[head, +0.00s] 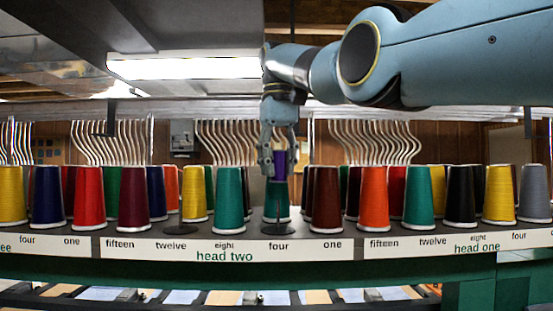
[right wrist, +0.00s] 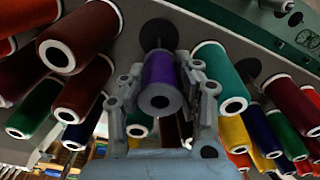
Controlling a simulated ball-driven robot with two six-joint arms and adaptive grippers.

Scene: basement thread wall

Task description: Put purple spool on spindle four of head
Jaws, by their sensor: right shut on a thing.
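My right gripper (head: 277,160) hangs from above in the head view, its fingers closed around the purple spool (head: 281,166). In the right wrist view the purple spool (right wrist: 160,82) sits between the two fingers (right wrist: 160,95), its holed end toward the camera. Below it, over the label "four" of head two, is the dark round base of a spindle (head: 277,230). The spool is upright, in line above that base and clearly higher than it. Whether the spindle's tip is inside the spool cannot be told. My left gripper is not in view.
A teal spool (head: 229,200) and a dark brown spool (head: 326,200) stand on either side of the spindle. A green spool (head: 284,199) stands behind it. Another bare spindle base (head: 180,231) is at "twelve" of head two. Curved metal tubes (head: 370,142) line the back.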

